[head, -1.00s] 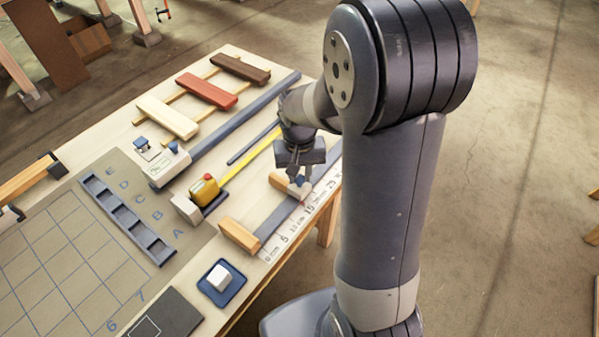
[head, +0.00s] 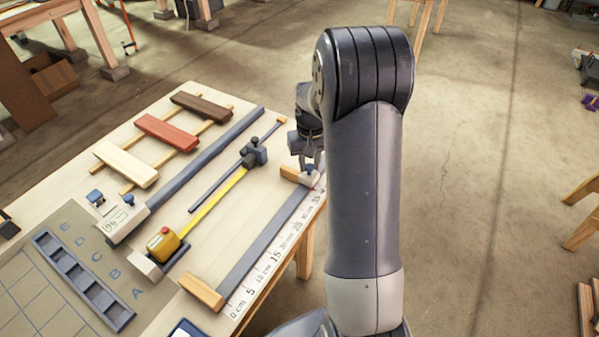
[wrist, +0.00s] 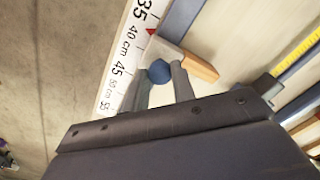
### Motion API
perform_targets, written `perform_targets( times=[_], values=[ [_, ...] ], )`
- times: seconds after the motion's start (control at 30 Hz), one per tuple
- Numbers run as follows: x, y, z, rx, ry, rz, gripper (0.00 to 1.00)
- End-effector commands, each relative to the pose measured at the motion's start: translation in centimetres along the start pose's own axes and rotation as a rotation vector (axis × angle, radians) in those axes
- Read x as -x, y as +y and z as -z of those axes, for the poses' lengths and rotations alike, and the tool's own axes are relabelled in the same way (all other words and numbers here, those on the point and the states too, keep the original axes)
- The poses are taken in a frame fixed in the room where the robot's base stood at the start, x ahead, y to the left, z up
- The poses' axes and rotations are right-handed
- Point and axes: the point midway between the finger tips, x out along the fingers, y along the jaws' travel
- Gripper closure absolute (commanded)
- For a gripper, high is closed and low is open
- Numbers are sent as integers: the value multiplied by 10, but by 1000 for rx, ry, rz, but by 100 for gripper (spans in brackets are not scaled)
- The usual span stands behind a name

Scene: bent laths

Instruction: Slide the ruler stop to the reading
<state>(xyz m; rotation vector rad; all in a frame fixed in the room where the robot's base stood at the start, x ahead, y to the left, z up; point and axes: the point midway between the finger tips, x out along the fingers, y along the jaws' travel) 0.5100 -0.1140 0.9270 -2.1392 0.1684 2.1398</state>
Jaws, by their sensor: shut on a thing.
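The ruler (head: 274,254) is a white scale along the table's right edge, beside a grey rail (head: 256,244). The stop (wrist: 170,51) is a pale block with a blue knob (wrist: 159,71) and a red pointer (wrist: 150,31). In the wrist view the pointer stands between the 35 and 40 cm marks (wrist: 133,40). My gripper (wrist: 162,80) is shut on the blue knob, one finger on each side. In the head view my gripper (head: 309,168) is at the rail's far end; the stop is partly hidden there.
A wooden end block (wrist: 202,68) lies close beside the stop; another (head: 202,292) closes the near end. To the left are a yellow tape measure (head: 163,243), a dark rod with a clamp (head: 254,153) and a cream box with a display (head: 117,220), its figures too small to read surely.

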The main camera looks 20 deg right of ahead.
Motion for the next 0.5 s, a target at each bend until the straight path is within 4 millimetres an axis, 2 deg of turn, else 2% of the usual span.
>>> perform_targets(
  times=[0.2,0.5],
  values=[
    [1,19,19,-1,2,-1,100],
    [0,23,24,1,2,-1,100]
  ],
)
